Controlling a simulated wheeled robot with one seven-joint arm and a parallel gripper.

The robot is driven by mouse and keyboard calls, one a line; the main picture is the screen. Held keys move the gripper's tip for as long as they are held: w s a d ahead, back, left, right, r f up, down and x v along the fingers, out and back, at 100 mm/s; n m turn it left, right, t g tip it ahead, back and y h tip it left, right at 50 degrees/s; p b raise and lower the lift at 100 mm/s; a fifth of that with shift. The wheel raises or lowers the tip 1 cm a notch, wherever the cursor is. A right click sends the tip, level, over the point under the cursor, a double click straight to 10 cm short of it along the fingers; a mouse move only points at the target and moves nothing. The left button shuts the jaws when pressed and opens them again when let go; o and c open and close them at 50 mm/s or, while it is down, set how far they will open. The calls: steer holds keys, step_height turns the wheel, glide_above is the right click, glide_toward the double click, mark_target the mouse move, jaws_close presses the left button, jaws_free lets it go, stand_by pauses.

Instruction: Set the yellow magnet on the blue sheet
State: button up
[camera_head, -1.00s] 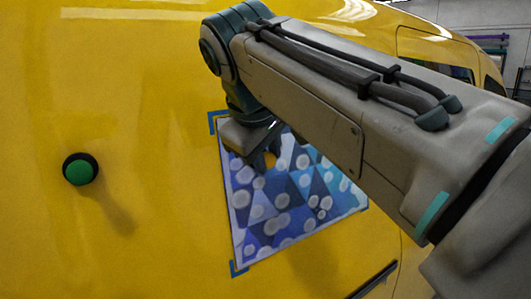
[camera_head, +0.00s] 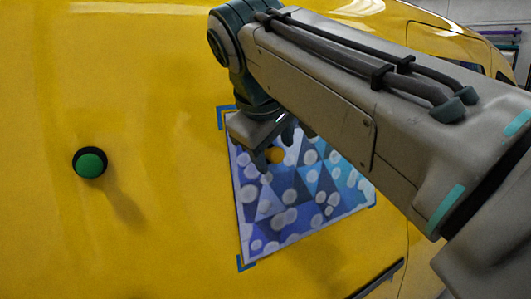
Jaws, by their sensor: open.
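The yellow magnet (camera_head: 276,156) is against the upper part of the blue sheet (camera_head: 293,215), a patterned sheet with triangles and pale dots on the yellow car panel. My gripper (camera_head: 275,150) is open at the sheet's upper left, its fingers spread around or just in front of the magnet. I cannot tell whether a finger still touches it. My arm hides the sheet's upper right part.
A green magnet (camera_head: 91,164) with a black rim sits on the yellow panel (camera_head: 150,70) at the left. Blue tape marks the sheet's corners. The panel between the green magnet and the sheet is clear.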

steer(key=p+v, duration=0.1)
steer(key=v, duration=1.2)
steer(key=shift+r, duration=0.15)
steer(key=shift+s, duration=0.1)
